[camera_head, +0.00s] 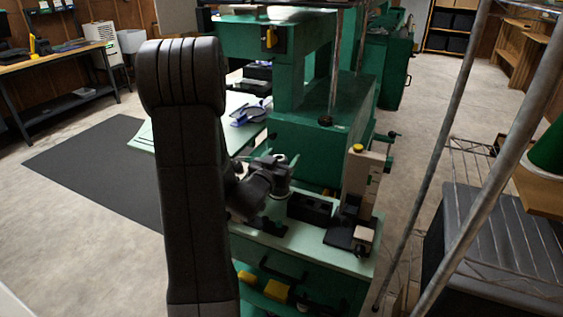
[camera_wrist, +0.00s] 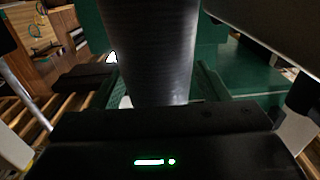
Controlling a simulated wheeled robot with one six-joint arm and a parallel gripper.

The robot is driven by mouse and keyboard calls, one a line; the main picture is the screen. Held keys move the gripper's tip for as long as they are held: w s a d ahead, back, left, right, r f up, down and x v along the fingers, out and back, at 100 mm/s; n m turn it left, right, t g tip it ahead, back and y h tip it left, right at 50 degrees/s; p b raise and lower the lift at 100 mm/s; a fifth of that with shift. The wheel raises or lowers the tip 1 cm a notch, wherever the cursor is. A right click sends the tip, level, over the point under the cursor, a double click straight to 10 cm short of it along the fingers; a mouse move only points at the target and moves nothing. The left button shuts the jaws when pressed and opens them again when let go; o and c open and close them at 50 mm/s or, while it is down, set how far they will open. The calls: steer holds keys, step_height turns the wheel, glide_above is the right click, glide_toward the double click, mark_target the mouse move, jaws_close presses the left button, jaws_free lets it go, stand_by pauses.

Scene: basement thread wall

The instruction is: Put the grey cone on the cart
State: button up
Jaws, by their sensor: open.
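A dark grey tapered body, seemingly the grey cone (camera_wrist: 150,45), stands large in the wrist view, narrowing toward the lower middle. My gripper (camera_wrist: 152,90) is open, with this body between or just beyond its fingers; contact cannot be told. In the head view my gripper (camera_head: 272,172) is small, partly hidden by my arm, over the back of a green unit with a pale top (camera_head: 310,250). This unit may be the cart, but I cannot tell for sure. The cone cannot be made out clearly in the head view.
A black box (camera_head: 310,208) and a beige upright device (camera_head: 362,170) stand on the pale top. A large green machine (camera_head: 310,125) rises behind. The floor at left is clear.

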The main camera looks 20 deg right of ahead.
step_height(320, 180, up, 9)
steer(key=shift+f+p, duration=0.1)
steer(key=shift+p, duration=0.5)
step_height(320, 180, down, 10)
steer(key=shift+b, duration=0.6)
steer(key=shift+r, duration=0.3)
steer(key=shift+f, duration=0.3)
